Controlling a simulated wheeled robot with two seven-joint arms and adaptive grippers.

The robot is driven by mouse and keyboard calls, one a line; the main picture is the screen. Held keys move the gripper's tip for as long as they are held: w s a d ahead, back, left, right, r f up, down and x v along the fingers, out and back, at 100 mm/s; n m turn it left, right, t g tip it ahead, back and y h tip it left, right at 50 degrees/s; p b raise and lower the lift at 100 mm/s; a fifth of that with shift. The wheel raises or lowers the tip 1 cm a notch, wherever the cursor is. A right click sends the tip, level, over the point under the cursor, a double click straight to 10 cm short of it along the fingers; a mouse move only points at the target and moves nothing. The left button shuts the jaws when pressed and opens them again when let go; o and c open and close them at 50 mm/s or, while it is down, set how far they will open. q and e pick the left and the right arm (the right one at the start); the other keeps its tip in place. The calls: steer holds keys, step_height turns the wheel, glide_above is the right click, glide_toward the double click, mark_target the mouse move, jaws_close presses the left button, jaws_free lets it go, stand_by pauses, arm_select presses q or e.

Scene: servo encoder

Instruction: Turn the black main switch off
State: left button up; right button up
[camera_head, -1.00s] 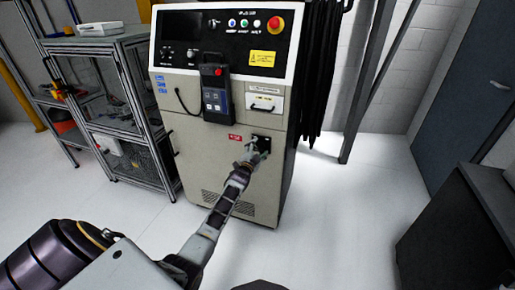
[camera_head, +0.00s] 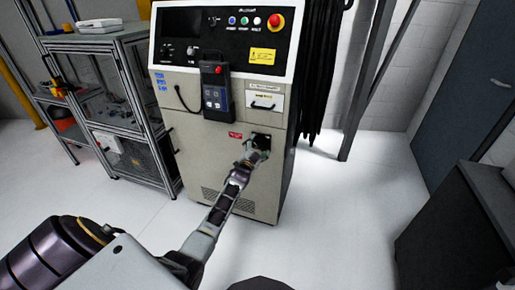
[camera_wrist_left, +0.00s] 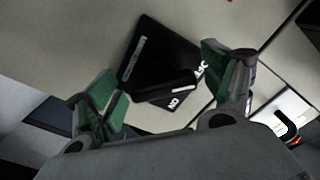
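The black main switch (camera_head: 262,140) is on the front of the beige control cabinet, below and right of a small red label. My left gripper (camera_head: 252,157) is at the switch and partly covers it in the head view. In the left wrist view, the switch's black square plate (camera_wrist_left: 158,52) and its raised bar handle (camera_wrist_left: 165,90) show, with white ON and OFF lettering beside them. The two green-padded fingers of my left gripper (camera_wrist_left: 168,103) are spread apart on either side of the handle. Contact with it cannot be told. My right gripper is not in view.
The cabinet (camera_head: 215,150) carries a hanging pendant (camera_head: 215,92) and a red emergency button (camera_head: 275,22). A metal-framed shelf (camera_head: 125,110) stands close on its left. Black cables (camera_head: 322,75) hang on its right. A dark cabinet (camera_head: 460,235) stands at right; the floor between is clear.

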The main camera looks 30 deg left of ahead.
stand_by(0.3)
arm_select(q)
steer(key=shift+s, duration=0.1)
steer(key=v, duration=1.2)
stand_by(0.6)
steer(key=shift+f, duration=0.1)
stand_by(0.4)
